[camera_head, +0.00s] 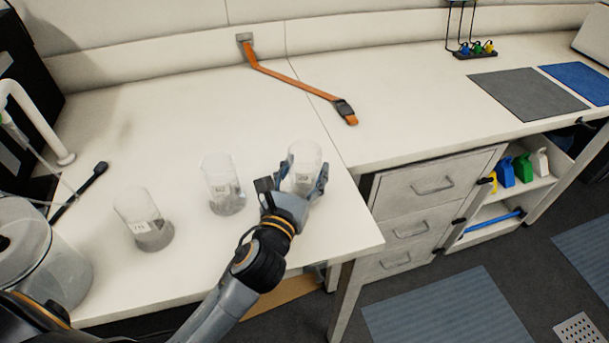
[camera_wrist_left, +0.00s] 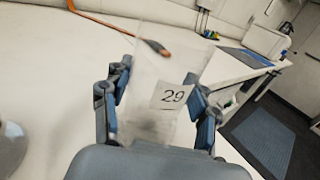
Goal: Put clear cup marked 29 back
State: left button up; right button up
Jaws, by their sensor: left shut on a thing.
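The clear cup marked 29 (camera_wrist_left: 158,75) is upright between the fingers of my left gripper (camera_wrist_left: 160,115) in the left wrist view, its label facing the camera. My right gripper is not in view.
Two other clear cups, a middle one (camera_head: 218,176) and a left one (camera_head: 137,212), stand on the white bench (camera_head: 170,120). A large clear vessel (camera_head: 45,255) is at the left. An orange strap (camera_head: 295,82) lies behind. The bench's front right corner is close.

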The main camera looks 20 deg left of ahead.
pick_arm(q)
jog(key=shift+f, duration=0.55)
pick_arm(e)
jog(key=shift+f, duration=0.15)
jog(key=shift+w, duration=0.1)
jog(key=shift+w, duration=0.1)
pick_arm(q)
jog(key=shift+f, duration=0.25)
jog(key=o, duration=1.2)
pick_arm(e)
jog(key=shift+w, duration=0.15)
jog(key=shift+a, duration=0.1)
